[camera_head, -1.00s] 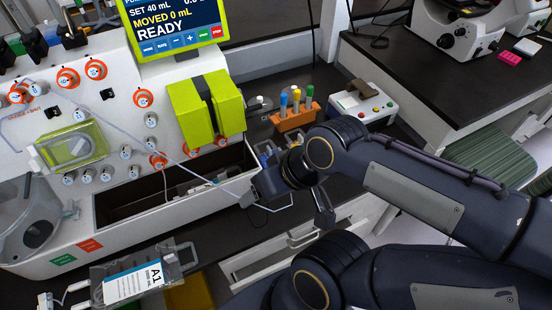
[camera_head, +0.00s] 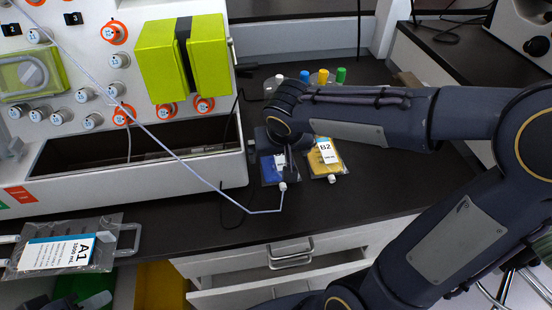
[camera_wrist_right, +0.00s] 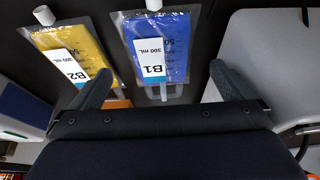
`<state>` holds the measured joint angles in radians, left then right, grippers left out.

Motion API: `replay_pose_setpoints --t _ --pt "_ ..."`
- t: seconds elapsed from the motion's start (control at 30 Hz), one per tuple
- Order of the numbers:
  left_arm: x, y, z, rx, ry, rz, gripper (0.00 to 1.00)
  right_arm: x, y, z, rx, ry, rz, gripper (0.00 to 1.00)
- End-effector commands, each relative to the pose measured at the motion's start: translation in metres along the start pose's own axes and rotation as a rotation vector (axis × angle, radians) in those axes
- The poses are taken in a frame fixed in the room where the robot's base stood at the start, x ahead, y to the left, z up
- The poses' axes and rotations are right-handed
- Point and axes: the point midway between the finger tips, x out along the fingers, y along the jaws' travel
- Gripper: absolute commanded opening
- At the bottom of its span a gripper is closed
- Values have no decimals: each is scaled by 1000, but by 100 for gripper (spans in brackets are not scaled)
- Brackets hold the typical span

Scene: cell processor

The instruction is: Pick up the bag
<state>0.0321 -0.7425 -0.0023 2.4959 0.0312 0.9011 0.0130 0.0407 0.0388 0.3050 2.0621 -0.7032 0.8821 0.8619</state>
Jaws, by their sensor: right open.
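A blue bag labelled B1 (camera_wrist_right: 160,48) lies flat on the dark counter; it also shows in the head view (camera_head: 268,172), partly covered by my right wrist. A yellow bag labelled B2 (camera_wrist_right: 72,55) lies beside it, to its right in the head view (camera_head: 332,160). My right gripper (camera_wrist_right: 160,72) is open and empty, its two fingers spread either side of the blue bag in the wrist view. In the head view the wrist is over the upper part of the blue bag; the fingers are mostly hidden.
The white machine (camera_head: 120,200) with an open trough stands left of the blue bag, and a thin tube (camera_head: 190,170) runs to the blue bag's port.

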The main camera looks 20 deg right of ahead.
Motion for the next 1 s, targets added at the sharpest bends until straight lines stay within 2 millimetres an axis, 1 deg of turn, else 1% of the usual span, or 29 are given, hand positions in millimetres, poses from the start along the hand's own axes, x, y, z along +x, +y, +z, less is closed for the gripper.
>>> replay_pose_setpoints --t 0.03,0.1,0.2,0.3,0.47,0.53,0.7,0.8,0.9,1.0 --pt "-1 0 -1 0 0 0 36 5 0 -11 3 -3 0 100" --pt "-2 1 -1 0 0 0 36 10 0 -24 2 -3 0 100" --pt "-3 1 -2 0 0 0 36 17 1 -40 3 -2 0 100" --pt "-4 2 -2 0 0 0 36 21 0 -51 1 -1 0 100" --pt "-4 2 -2 0 0 0 36 25 1 -59 1 -1 0 100" --pt "-5 2 -2 0 0 0 36 28 1 -66 2 -2 0 100" --pt "1 0 1 0 0 0 36 60 1 -64 0 -5 2 100" --pt "2 -1 1 0 -1 0 36 72 1 -64 -1 -2 1 100" --pt "3 -1 2 0 -1 0 36 77 1 -64 0 -2 1 100" --pt "3 -1 2 0 -1 0 36 78 1 -65 1 -1 0 100"
